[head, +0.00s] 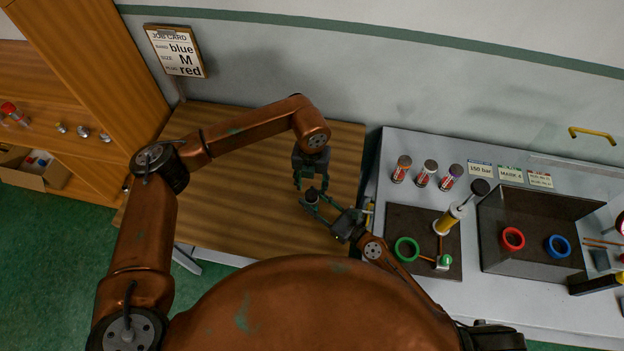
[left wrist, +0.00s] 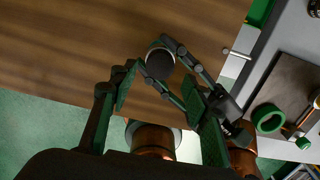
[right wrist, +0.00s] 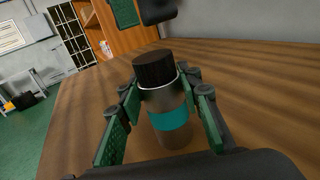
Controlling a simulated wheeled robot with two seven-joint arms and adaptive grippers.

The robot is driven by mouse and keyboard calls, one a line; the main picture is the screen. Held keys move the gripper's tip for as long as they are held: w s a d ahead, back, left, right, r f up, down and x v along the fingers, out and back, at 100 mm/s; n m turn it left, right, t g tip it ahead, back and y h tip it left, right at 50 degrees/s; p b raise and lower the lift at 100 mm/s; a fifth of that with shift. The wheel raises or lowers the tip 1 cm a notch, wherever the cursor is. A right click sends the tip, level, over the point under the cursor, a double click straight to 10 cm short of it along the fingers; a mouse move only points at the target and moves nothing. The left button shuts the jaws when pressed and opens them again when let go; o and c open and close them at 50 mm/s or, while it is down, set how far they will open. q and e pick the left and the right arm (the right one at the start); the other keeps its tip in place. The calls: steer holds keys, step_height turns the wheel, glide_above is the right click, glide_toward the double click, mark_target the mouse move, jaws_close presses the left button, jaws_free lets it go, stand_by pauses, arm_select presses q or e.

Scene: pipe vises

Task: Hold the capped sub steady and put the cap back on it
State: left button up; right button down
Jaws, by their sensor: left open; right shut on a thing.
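The capped sub (right wrist: 160,102) is a grey cylinder with a teal band, standing upright over the wooden table. Its black ribbed cap (right wrist: 154,68) sits on its top; I cannot tell whether it is screwed tight. My right gripper (head: 313,196) is shut on the sub's body, a finger on either side below the cap. My left gripper (head: 309,184) points down just above the cap, open and empty. In the left wrist view the round dark cap (left wrist: 160,63) shows beyond the open fingers. In the right wrist view part of the left gripper shows at the top.
The wooden table (head: 230,215) is otherwise bare. On the grey bench to the right are several small bottles (head: 423,173), a dark mat (head: 398,222) with a green ring (head: 406,249), and a dark tray (head: 546,206) holding red and blue rings. A job card (head: 177,52) hangs behind.

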mark_target(311, 194)
arm_select(q)
steer(key=shift+f, duration=2.5)
jaws_close()
steer(key=m, duration=0.9)
steer(key=shift+m, duration=0.4)
steer(key=shift+o, duration=0.4)
jaws_free()
